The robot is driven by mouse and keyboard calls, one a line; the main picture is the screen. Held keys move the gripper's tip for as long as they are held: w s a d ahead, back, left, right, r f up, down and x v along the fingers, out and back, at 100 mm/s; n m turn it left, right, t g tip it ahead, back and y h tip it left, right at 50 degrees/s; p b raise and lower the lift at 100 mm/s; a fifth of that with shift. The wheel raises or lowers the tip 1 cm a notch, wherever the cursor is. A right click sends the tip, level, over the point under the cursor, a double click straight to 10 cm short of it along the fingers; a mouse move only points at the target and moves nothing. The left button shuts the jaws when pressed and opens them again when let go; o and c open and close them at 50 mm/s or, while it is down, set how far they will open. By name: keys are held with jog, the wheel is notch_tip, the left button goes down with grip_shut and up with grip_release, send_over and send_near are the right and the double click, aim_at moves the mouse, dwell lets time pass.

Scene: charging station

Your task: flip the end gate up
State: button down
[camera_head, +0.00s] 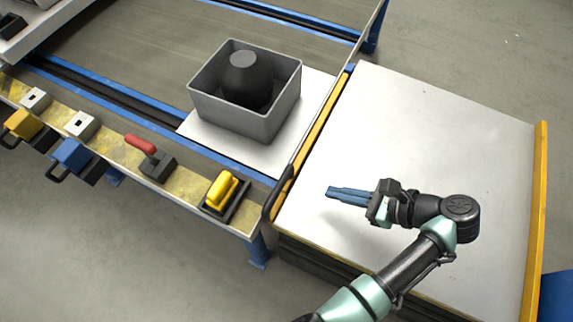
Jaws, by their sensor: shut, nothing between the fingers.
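A long yellow-orange bar (316,128) with dark ends runs along the joint between the conveyor end and the white-topped platform. A dark curved piece (270,204) is at its near end. A second yellow-orange bar (536,215) stands along the platform's right edge. I cannot tell for certain which of them is the end gate. My gripper (330,192) is shut and empty, with its blue fingers together and pointing left. It is over the platform top (440,130), to the right of the first bar and apart from it.
A grey bin (205,107) with a dark rounded object (243,80) stands on a white plate (284,150) by the conveyor end. A red-handled lever (142,144), a yellow handle (221,190) and several clamps line the near rail. The platform top is otherwise clear.

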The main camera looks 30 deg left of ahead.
aim_at(294, 193)
jog(key=shift+s+a+r+g+y, duration=0.3)
jog(key=shift+s+a+r, duration=0.15)
jog(key=shift+s, duration=0.15)
jog(key=shift+a+f, duration=0.1)
jog(key=shift+f, duration=0.05)
jog(key=shift+a+f, duration=0.2)
jog(key=b+x, duration=0.4)
jog(key=x, duration=0.5)
jog(key=shift+a+b, duration=0.15)
jog(key=shift+b, duration=0.25)
